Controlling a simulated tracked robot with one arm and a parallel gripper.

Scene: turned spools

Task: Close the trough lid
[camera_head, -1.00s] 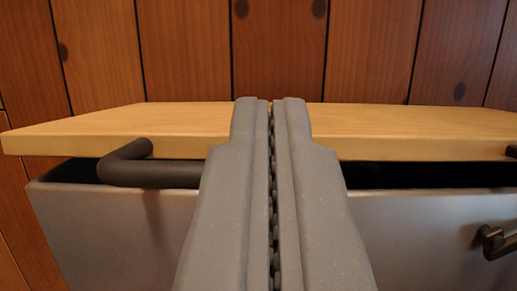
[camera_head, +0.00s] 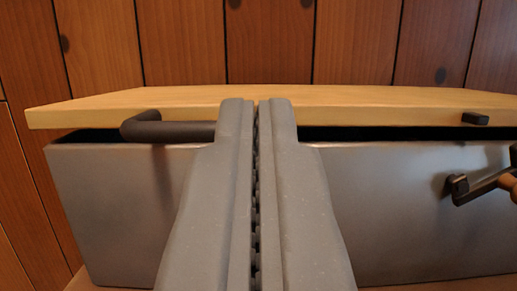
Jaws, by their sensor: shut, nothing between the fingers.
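The trough (camera_head: 118,215) is a dark metallic box across the middle of the view. Its light wooden lid (camera_head: 390,104) lies over it, with a narrow dark gap between the lid and the trough rim. A dark bar handle (camera_head: 180,131) sticks out from the lid's front edge. My gripper (camera_head: 258,102) points at the lid's front edge with its fingers shut and nothing between them. It hides the middle of the lid edge and part of the handle. Whether the fingertips touch the lid, I cannot tell.
A dark crank or latch (camera_head: 462,186) with a wooden knob (camera_head: 508,184) sticks out from the trough front at the right. A small dark block (camera_head: 475,118) sits on the lid's front edge. A wooden plank wall (camera_head: 270,45) stands behind.

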